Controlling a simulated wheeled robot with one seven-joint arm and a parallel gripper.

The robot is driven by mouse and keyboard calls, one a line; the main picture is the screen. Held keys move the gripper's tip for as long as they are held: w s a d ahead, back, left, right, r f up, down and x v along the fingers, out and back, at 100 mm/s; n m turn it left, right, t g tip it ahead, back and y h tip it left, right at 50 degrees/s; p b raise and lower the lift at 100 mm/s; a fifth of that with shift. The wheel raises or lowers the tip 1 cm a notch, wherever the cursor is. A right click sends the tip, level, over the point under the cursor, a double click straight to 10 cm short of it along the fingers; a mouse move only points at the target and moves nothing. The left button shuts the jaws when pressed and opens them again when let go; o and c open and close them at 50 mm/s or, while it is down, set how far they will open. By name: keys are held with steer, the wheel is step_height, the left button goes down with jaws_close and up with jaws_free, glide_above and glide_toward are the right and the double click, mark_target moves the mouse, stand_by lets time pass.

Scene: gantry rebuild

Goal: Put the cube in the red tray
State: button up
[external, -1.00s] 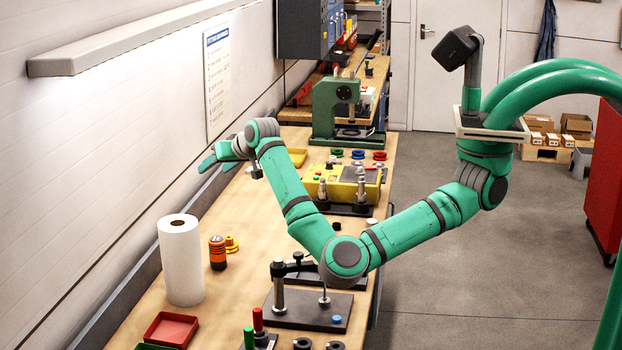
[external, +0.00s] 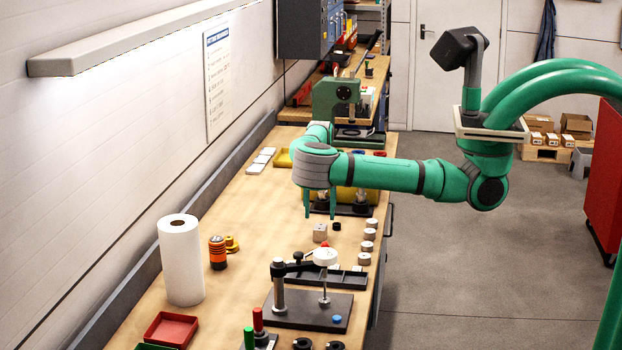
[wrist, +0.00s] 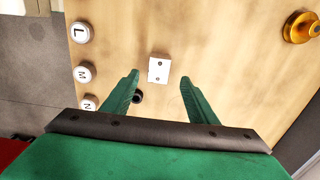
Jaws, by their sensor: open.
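A small pale cube (external: 320,232) sits on the wooden bench in the external view. It also shows in the wrist view (wrist: 158,70) as a white block with dark dots, lying a little beyond the fingertips and between their lines. The red tray (external: 170,329) lies at the near left of the bench, in front of the paper roll, and looks empty. My gripper (external: 320,214) points down above the cube, apart from it. In the wrist view my gripper (wrist: 160,78) has its two green fingers spread wide with nothing between them.
A dark fixture plate with a post and arm (external: 300,308) stands between the cube and the red tray's side of the bench. White round pieces (external: 369,234) line the right edge. A paper roll (external: 181,260) and an orange-black can (external: 217,252) stand at left.

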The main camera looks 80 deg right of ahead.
mark_target(320, 227)
steer(key=shift+s+a+f, duration=0.1)
steer(key=shift+a+f, duration=0.05)
steer(key=shift+f, duration=3.15)
steer(key=shift+c, duration=0.3)
jaws_close()
steer(key=shift+r, duration=0.1)
